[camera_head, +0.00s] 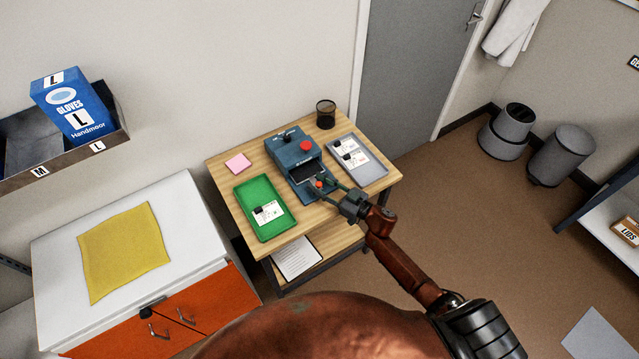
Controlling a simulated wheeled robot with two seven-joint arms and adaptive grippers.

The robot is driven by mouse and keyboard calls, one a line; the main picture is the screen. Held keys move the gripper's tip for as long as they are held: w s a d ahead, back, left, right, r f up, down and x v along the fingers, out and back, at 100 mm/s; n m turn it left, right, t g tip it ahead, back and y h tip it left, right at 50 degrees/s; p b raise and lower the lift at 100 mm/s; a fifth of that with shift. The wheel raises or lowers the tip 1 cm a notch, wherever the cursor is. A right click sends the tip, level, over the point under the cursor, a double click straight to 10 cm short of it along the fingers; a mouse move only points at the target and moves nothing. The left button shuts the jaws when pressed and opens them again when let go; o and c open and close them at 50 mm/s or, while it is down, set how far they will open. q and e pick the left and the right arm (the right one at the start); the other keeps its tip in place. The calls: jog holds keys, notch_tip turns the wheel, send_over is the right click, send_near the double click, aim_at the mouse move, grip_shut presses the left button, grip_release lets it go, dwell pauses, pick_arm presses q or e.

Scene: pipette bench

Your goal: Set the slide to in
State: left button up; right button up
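A blue machine (287,153) with a red button on top stands at the middle of the small wooden table. Its front has a dark opening with a low blue tray part, the slide (319,197), extending toward me. A small orange-red knob (319,184) shows at the slide. My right gripper (321,180) reaches in from the lower right. Its two fingers are spread apart, with the knob between or just below them; contact is not clear. My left gripper is not in view.
A green tray (242,198) with cards lies left of the machine, and a grey tray (373,171) with cards lies right. A white-topped cabinet (187,215) is at the left.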

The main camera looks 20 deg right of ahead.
jog(key=v, duration=1.2)
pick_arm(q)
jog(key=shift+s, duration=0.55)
pick_arm(e)
jog(key=shift+f, duration=0.1)
